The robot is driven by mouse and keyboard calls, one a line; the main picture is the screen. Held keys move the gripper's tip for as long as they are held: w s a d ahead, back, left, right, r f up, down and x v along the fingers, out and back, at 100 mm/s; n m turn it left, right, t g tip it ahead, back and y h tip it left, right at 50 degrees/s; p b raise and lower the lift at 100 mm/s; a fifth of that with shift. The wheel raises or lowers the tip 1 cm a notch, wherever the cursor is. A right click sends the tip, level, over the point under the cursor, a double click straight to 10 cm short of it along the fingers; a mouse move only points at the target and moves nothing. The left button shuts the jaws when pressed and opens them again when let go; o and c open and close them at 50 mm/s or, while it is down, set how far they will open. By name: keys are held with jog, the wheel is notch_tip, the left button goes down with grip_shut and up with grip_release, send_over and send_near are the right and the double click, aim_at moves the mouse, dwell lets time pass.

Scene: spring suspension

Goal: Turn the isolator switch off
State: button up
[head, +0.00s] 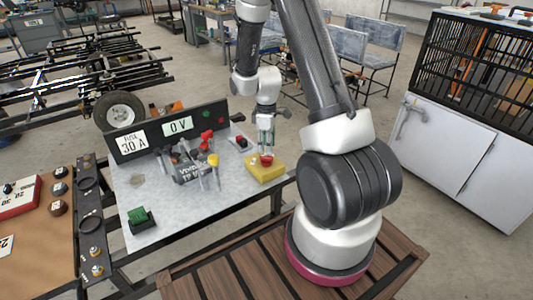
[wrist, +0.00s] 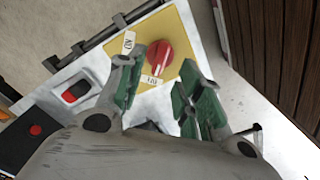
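The isolator switch is a yellow box (head: 266,172) with a red rotary knob (head: 267,159), at the right end of the grey bench top. In the wrist view its yellow face (wrist: 183,33) carries the red knob (wrist: 160,54) and two white tags. One tag (wrist: 128,42) seems to read ON; the other (wrist: 152,82), below the knob, seems to read OFF. I cannot tell surely which tag the knob points to. My gripper (head: 266,136) hangs right above the knob. In the wrist view its green-padded fingers (wrist: 160,92) are apart with nothing held; contact with the knob is unclear.
A red rocker switch (wrist: 76,92) sits beside the yellow box. A white cabinet (head: 455,150) stands at right.

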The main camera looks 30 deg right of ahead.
aim_at(267, 156)
notch_tip(267, 156, up, 7)
jog(key=shift+f, duration=0.15)
dwell(0.5)
jog(key=s+a+r+m+t, duration=0.2)
jog(key=s+r+m, duration=0.2)
jog(key=s+r, duration=0.8)
jog(key=s+a+r+m+t, duration=0.2)
jog(key=s+r+m, duration=0.3)
jog(key=s+r, duration=0.7)
jog(key=shift+a+r+m, duration=0.3)
jog(key=shift+a+r, duration=0.2)
jog(key=shift+r, duration=0.1)
